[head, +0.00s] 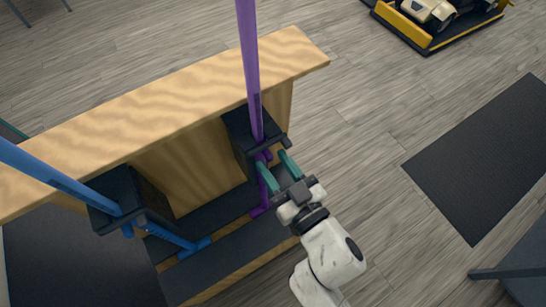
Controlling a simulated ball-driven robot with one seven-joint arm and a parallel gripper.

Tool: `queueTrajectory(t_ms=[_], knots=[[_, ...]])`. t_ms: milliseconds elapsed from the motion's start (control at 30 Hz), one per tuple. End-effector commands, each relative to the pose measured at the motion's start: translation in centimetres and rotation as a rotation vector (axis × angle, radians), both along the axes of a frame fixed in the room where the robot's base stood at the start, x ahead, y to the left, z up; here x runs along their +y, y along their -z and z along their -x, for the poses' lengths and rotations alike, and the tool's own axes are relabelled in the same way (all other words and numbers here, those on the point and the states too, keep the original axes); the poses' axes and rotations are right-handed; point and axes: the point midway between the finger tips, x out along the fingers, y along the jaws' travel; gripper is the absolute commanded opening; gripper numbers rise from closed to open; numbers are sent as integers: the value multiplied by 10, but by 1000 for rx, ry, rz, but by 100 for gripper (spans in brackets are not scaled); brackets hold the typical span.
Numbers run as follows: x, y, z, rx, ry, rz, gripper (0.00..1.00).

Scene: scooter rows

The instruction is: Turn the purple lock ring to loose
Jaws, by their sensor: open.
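A purple pole (249,62) rises from a black clamp block (240,133) on the wooden stand. A small purple part that looks like the lock ring (263,156) sits low on the pole, just below the block's front edge. A purple lower piece (263,190) continues down to the dark base. My gripper (277,171) has two teal fingers, spread apart. Its left fingertip is close beside the purple ring and the right one is to the right of it. I cannot tell whether either finger touches it. The ring's setting is too small to read.
A blue pole (60,180) with its own black block (122,195) stands at the left. A dark mat (485,160) lies on the floor at right, and a yellow-edged platform (425,35) is at the top right.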

Motion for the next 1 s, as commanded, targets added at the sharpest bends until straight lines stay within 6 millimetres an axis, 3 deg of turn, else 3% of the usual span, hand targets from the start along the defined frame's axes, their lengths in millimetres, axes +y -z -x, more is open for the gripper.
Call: queueTrajectory(t_ms=[467,900,1000], knots=[[8,0,-11,0,0,0,43],[8,0,-11,0,0,0,1],[8,0,-11,0,0,0,0]])
